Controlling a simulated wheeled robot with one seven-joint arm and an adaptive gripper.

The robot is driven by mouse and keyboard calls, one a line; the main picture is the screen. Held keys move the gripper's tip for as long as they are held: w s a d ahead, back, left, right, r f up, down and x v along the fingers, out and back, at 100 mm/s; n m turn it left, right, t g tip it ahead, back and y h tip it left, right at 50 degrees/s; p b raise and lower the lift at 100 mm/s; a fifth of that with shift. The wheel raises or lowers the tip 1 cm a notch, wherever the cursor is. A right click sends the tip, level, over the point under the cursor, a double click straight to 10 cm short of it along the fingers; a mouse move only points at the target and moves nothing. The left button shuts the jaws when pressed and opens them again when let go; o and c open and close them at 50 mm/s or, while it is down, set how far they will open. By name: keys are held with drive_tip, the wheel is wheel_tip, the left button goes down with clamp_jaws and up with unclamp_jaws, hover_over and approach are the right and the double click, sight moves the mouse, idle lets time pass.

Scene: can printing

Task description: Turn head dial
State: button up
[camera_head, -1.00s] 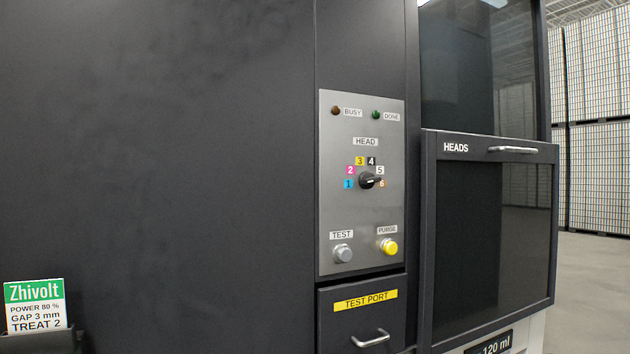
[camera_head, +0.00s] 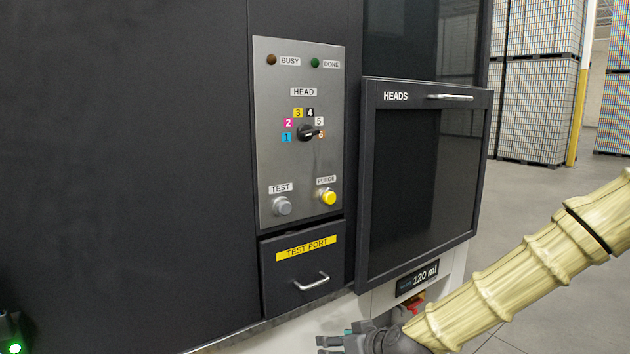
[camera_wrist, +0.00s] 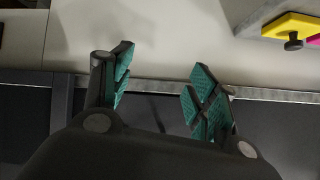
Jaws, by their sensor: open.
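The head dial (camera_head: 305,132) is a black knob on a grey control panel (camera_head: 300,170). Coloured labels numbered 1 to 6 ring it, and its pointer is turned to the right, near labels 5 and 6. My gripper (camera_head: 322,345) shows at the bottom edge of the head view, below the dial and below the test port drawer, apart from both. In the wrist view my gripper (camera_wrist: 156,92) is open and empty, its teal-padded fingers spread over a pale surface. The dial does not show in the wrist view.
On the panel are a grey TEST button (camera_head: 282,206), a yellow PURGE button (camera_head: 327,197) and BUSY and DONE lamps. Below is the TEST PORT drawer (camera_head: 290,268) with a protruding handle. The HEADS door (camera_head: 425,180) juts out at right. A yellow part (camera_wrist: 290,26) shows in the wrist view.

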drive_tip(key=w+r+n+t+y+p, duration=0.1)
drive_tip(key=w+r+t, duration=0.1)
drive_tip(key=r, duration=1.1)
drive_tip(key=w+r+n+t+y+p, duration=0.1)
drive_tip(key=w+r, duration=0.1)
drive_tip(key=r, duration=1)
drive_tip(key=n+t+y+p, duration=0.2)
drive_tip(key=n+t, duration=0.1)
approach(313, 132)
drive_tip(key=shift+p+x, duration=1.9)
drive_tip(key=shift+x, duration=2.85)
drive_tip(key=shift+r, duration=0.1)
drive_tip(key=c, duration=1)
